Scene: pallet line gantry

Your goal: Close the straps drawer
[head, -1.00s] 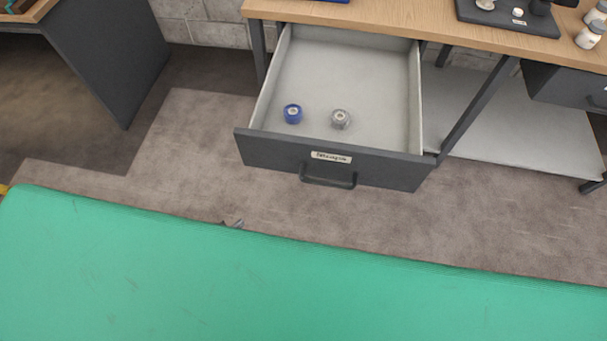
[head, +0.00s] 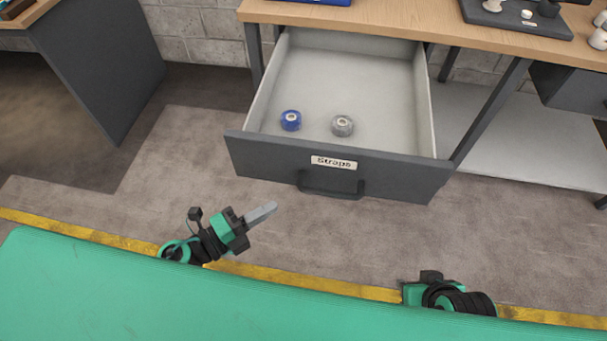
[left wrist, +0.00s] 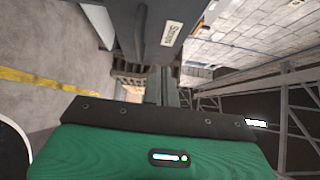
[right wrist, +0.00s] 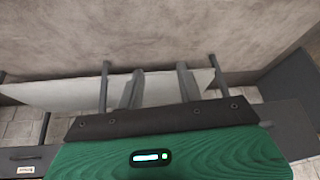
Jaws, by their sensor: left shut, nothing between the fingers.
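The straps drawer (head: 400,180) is a dark grey drawer pulled well out under a wooden bench top. Its front has a label reading "Straps" (head: 334,163) and a dark bar handle (head: 331,186). Inside lie a blue roll (head: 291,120) and a grey roll (head: 342,126). My left gripper (head: 272,209) is shut and empty, in front of the drawer's left half and apart from it. The drawer front (left wrist: 190,15) also shows in the left wrist view, beyond the shut fingers (left wrist: 161,85). My right gripper (right wrist: 161,80) is open and empty; the head view shows only its wrist, at lower right.
The wooden bench (head: 400,22) holds a dark tray (head: 515,16) with small items and white containers at the right. Another desk (head: 95,60) stands at the left. A lower shelf (head: 530,140) is right of the drawer. Floor before the drawer is clear.

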